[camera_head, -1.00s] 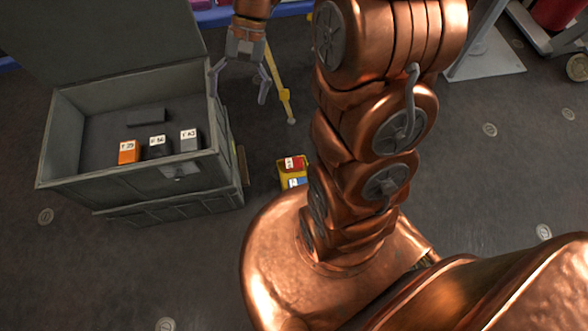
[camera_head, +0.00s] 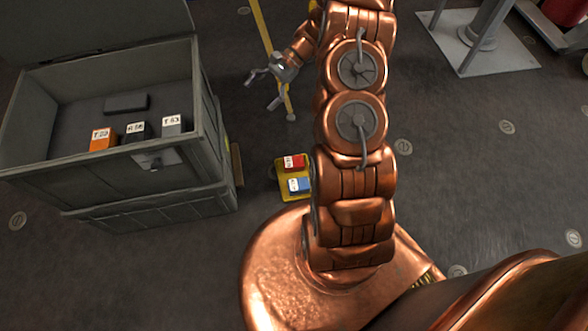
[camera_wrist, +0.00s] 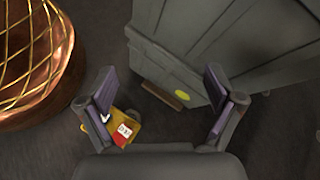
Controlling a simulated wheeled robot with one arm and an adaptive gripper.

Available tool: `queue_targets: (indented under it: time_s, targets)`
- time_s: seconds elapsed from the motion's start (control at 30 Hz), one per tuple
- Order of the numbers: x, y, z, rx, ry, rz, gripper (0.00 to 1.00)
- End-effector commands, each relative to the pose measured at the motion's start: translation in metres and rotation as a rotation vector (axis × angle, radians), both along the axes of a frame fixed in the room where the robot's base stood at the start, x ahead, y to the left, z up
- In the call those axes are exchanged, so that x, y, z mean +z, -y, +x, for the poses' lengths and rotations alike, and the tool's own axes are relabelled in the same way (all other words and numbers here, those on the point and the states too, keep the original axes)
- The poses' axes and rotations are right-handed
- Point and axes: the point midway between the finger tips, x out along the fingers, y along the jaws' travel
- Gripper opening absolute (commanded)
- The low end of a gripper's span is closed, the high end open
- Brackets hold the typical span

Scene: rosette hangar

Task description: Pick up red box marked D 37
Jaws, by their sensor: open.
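A red box (camera_head: 299,161) with a white label lies in a small yellow tray (camera_head: 282,189) on the floor, beside my base. The label is too small to read. In the wrist view, the red box (camera_wrist: 119,139) shows low and left, partly hidden by my left finger. A blue box (camera_head: 303,184) with a white label lies next to it in the tray. My gripper (camera_head: 264,90) is open and empty, beyond the tray in the head view. In the wrist view, my gripper's fingers (camera_wrist: 158,95) are spread wide, with nothing between them.
A large grey crate (camera_head: 213,150) with its lid raised stands left of the tray, holding an orange box (camera_head: 103,143) and several dark ones. A yellow stripe (camera_head: 262,30) marks the floor. A post on a pale base plate (camera_head: 500,55) stands upper right.

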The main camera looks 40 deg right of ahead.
Motion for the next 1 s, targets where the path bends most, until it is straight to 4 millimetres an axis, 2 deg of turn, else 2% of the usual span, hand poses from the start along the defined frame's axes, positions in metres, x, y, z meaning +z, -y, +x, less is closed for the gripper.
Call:
queue_targets:
  time_s: [0.03, 0.37, 0.7, 0.8, 0.9, 1.0]
  targets:
    - [-0.032, 0.010, 0.002, -0.035, -0.014, 0.013, 0.92]
    - [-0.171, 0.069, 0.004, -0.255, -0.097, 0.105, 0.92]
    - [-0.321, 0.125, -0.021, -0.473, -0.177, 0.183, 0.92]
    - [-0.360, 0.137, -0.034, -0.530, -0.203, 0.205, 0.92]
    - [-0.391, 0.147, -0.044, -0.575, -0.217, 0.219, 0.92]
    - [-0.414, 0.154, -0.053, -0.608, -0.230, 0.231, 0.92]
